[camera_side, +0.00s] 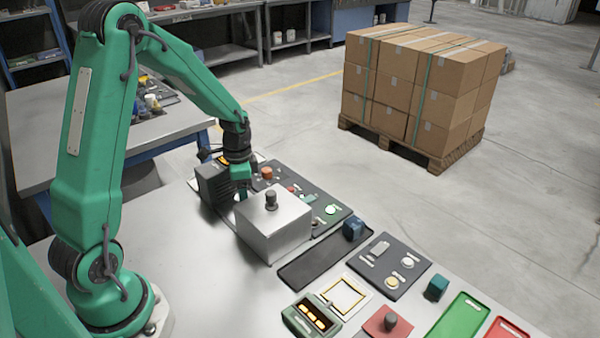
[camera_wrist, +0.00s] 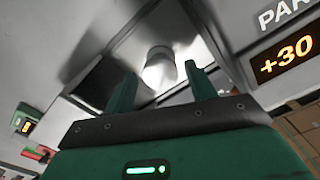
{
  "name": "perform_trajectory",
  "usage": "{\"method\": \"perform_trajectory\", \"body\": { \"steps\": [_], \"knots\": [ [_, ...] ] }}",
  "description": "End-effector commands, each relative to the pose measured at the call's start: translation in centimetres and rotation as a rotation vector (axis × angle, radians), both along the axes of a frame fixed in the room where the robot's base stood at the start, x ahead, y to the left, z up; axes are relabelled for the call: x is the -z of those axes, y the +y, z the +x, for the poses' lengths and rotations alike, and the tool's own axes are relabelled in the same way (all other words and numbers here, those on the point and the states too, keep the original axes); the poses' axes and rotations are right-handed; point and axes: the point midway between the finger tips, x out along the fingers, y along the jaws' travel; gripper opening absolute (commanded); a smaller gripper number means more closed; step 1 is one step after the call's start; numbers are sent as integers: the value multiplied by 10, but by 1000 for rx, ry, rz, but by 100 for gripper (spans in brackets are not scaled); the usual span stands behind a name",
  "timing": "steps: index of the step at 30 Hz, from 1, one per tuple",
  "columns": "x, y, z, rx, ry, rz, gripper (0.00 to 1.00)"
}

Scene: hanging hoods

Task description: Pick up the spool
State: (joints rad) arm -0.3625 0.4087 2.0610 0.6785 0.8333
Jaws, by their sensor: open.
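No thing shows clearly as the spool, and I cannot tell whether it is under the metal hood. The box-shaped metal hood (camera_side: 275,232) stands on the table with a dark grey knob (camera_side: 271,200) on top. My gripper (camera_side: 243,193) points down just behind and left of the hood in the side view, its tips partly hidden. In the wrist view, my gripper (camera_wrist: 161,73) has two green fingers spread apart. A pale, blurred cylindrical thing (camera_wrist: 158,70) shows between and beyond them, with no visible contact.
A black box (camera_side: 213,185) stands left of my gripper. A green block (camera_side: 436,288), a red pad (camera_side: 374,327) and a green display box (camera_side: 298,323) lie nearer. The wrist view shows a +30 display (camera_wrist: 288,60).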

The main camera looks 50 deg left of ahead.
Motion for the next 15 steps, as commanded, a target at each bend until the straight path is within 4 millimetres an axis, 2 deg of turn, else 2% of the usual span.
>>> {"method": "perform_trajectory", "body": {
  "steps": [6,15],
  "knots": [
    [20,0,0,0,1,0,56],
    [24,0,0,0,0,0,56]
  ]
}}
